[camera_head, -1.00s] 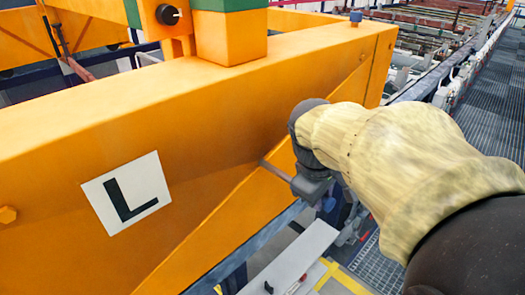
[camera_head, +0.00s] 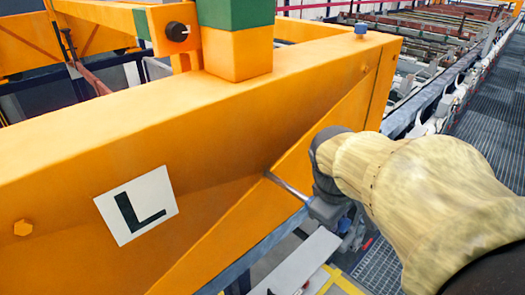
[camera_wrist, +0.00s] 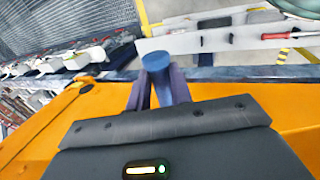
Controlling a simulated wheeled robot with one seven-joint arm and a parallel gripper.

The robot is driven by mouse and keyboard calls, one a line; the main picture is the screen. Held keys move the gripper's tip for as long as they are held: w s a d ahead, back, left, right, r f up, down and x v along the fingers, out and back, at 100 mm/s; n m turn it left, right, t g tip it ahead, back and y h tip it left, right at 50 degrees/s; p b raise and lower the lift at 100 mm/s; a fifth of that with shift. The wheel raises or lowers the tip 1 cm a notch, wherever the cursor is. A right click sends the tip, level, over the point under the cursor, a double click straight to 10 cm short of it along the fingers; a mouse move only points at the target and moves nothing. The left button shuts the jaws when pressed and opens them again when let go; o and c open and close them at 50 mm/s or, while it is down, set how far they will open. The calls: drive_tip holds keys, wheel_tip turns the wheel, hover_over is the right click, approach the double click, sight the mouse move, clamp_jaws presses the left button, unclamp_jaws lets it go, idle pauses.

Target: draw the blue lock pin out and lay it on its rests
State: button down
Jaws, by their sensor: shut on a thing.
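My gripper (camera_head: 322,209) is in front of the orange beam, right of centre in the head view, shut on the blue lock pin. In the wrist view the pin's round blue head (camera_wrist: 155,61) shows between the two dark fingers of my gripper (camera_wrist: 157,82). In the head view the pin's thin metal shank (camera_head: 287,187) runs from my gripper up and left to the orange beam's face (camera_head: 225,165). The shank's far end meets the beam there; how much is inside is hidden. I cannot make out the pin's rests.
A white card marked L (camera_head: 160,183) is on the beam. A green and orange post (camera_head: 237,50) stands on top, beside a dark knob (camera_head: 177,32). A pale plate (camera_head: 300,266) lies below my gripper. A grated walkway (camera_head: 495,120) runs along the right.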

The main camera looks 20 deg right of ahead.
drive_tip(key=shift+s+d+p, duration=0.2)
drive_tip(key=shift+s+p, duration=0.4)
drive_tip(key=shift+p, duration=0.1)
drive_tip(key=c, duration=1.2)
unclamp_jaws()
drive_tip(key=shift+o, duration=0.2)
drive_tip(key=p+v, duration=0.4)
drive_tip(key=p, duration=0.1)
drive_tip(key=shift+w+r, duration=0.15)
drive_tip(key=shift+r, duration=0.1)
drive_tip(key=shift+s+a+r+p, duration=0.15)
drive_tip(key=shift+s+r+p, duration=0.25)
drive_tip(key=shift+r+p, duration=0.5)
